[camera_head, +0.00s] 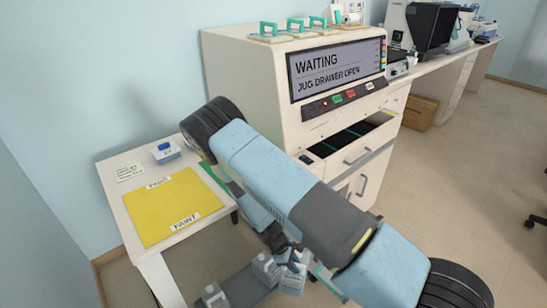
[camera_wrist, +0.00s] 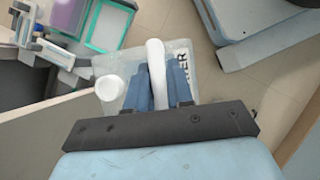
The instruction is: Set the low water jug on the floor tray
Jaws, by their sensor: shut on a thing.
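The fingers hide part of the jug. Tiled floor shows beyond the jug. A green-edged tray (camera_wrist: 108,27) lies at the upper left, apart from my fingers; I cannot tell for sure that it is the floor tray. In the head view my arm covers much of the area around the gripper.
The cabinet's screen (camera_head: 337,70) reads "WAITING, JUG DRAWER OPEN", and its drawer (camera_head: 362,150) stands open. A white table with a yellow mat (camera_head: 172,207) is at the left. A long bench (camera_head: 455,62) runs along the back wall. Open floor lies at the right.

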